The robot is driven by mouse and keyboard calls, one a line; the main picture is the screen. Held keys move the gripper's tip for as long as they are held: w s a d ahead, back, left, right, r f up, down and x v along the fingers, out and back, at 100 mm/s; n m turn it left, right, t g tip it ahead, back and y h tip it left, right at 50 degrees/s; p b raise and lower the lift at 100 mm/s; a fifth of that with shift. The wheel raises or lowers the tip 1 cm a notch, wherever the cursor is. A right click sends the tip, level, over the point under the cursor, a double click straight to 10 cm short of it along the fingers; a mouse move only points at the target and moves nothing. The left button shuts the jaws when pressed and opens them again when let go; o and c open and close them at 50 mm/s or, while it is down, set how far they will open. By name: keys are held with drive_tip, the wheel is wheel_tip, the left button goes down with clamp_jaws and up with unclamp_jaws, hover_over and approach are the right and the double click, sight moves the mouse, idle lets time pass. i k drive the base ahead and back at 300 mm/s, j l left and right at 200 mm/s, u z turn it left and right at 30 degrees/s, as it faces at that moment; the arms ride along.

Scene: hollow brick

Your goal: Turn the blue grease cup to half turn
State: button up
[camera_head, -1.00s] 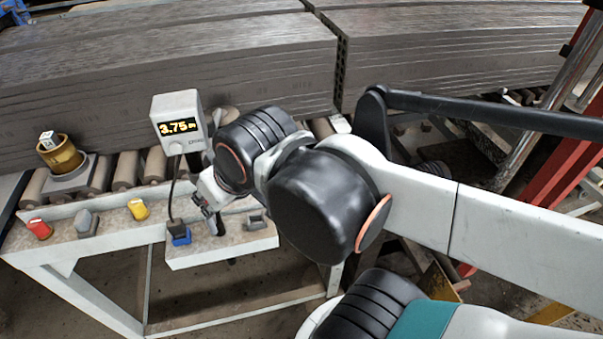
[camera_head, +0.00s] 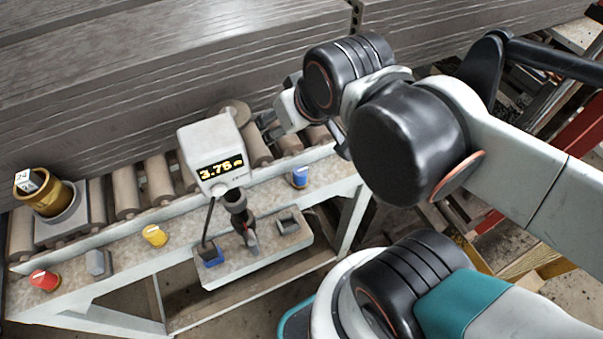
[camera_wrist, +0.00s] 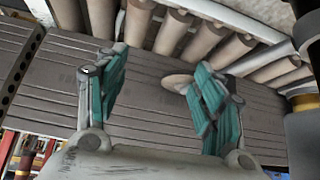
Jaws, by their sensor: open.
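The blue grease cup (camera_head: 300,177) sits on the pale bench rail at right in the head view, to the right of the display box. It looks upright, and nothing is touching it that I can see. Its exact turn mark is too small to read. My gripper (camera_wrist: 160,88) is open and empty in the wrist view, its teal-padded fingers spread wide. The wrist view shows rollers and grey slabs beyond the fingers, not the blue cup. In the head view my arm's end is above and behind the cup, and the fingers are mostly hidden there.
Yellow (camera_head: 154,235), grey (camera_head: 98,263) and red (camera_head: 43,280) cups line the same rail leftward. A display box (camera_head: 212,150) reading about 3.75 stands beside a low shelf (camera_head: 262,262) with tools. A brass pot (camera_head: 48,196) is far left. Slabs (camera_head: 150,75) stand behind the rollers.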

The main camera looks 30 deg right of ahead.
sight(300, 173)
drive_tip(key=i+j+z, duration=0.15)
drive_tip(key=z, duration=0.3)
drive_tip(key=k+j+z, duration=0.3)
drive_tip(key=k, duration=0.3)
drive_tip(key=j, duration=0.1)
